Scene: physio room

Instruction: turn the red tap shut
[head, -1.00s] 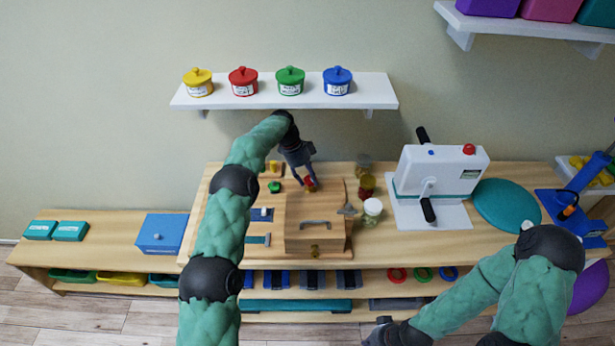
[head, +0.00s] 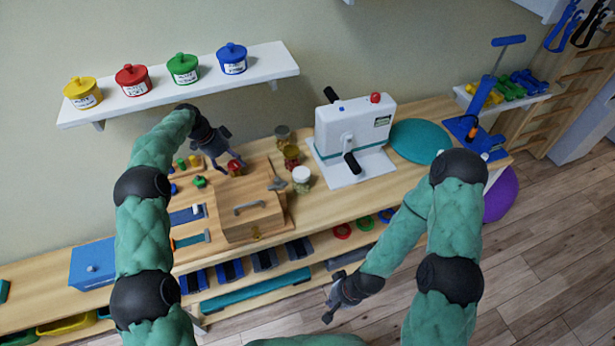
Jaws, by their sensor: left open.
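The red tap (head: 235,168) is a small red knob at the back of the wooden activity board (head: 280,225). My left gripper (head: 226,167) is at it from above, with its open fingers beside the knob. One finger partly covers the tap, so I cannot tell whether they touch. My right gripper (head: 332,311) hangs low in front of the bench, over the floor, far from the tap. Its fingers are too small and dark to read.
Jars (head: 291,156) stand right of the board, then a white crank machine (head: 350,130) and a teal cushion (head: 420,141). A wall shelf (head: 190,88) with several coloured pots is above. A blue box (head: 93,262) sits at left.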

